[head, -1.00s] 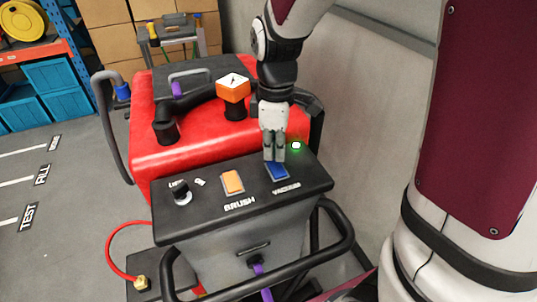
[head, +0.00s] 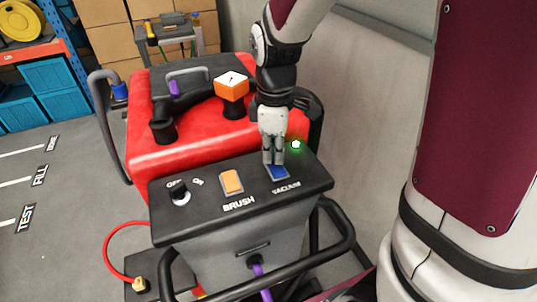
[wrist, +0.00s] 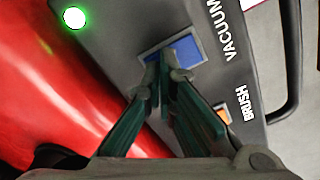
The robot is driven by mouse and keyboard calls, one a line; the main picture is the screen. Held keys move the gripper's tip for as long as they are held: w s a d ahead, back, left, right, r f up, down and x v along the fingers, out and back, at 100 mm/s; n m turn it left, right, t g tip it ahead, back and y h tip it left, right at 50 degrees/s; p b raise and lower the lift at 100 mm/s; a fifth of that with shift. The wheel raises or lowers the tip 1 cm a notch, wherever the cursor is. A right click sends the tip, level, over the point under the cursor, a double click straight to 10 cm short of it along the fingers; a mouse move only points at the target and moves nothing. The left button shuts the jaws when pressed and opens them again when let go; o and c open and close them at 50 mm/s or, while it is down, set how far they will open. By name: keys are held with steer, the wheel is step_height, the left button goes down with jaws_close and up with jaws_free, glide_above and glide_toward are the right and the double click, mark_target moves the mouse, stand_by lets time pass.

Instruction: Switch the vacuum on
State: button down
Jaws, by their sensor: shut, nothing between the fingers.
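The vacuum switch is a blue rocker (head: 279,174) in a pale frame, above the word VACUUM on the black control panel (head: 210,205). It also shows in the wrist view (wrist: 187,50). My gripper (head: 273,163) is shut and empty, pointing down at the far edge of the blue rocker. In the wrist view its fingertips (wrist: 167,58) overlap the rocker's edge; I cannot tell whether they touch it. The fingers hide part of the rocker, so its tilt is unclear. A green lamp (head: 296,145) glows behind the switch, also in the wrist view (wrist: 74,18).
An orange BRUSH rocker (head: 231,182) and an OFF/ON key knob (head: 180,194) sit left of the blue rocker. Behind the panel is the red tank (head: 200,135) with an orange-capped post (head: 232,87). A black handle bar (head: 335,240) runs in front; a grey wall is at right.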

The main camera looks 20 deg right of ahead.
steer(key=shift+f, duration=0.2)
steer(key=shift+r+p, duration=1.8)
steer(key=shift+r, duration=1.75)
steer(key=shift+s+r, duration=0.2)
steer(key=shift+r, duration=0.1)
steer(key=s+r+m+t, duration=0.2)
steer(key=s+r+m, duration=0.4)
steer(key=s, duration=0.2)
steer(key=s+r+m+t, duration=0.3)
steer(key=s+r+m, duration=0.2)
steer(key=s, duration=0.4)
steer(key=shift+r+m+t, duration=0.3)
steer(key=shift+r+m, duration=0.05)
steer(key=shift+m, duration=0.15)
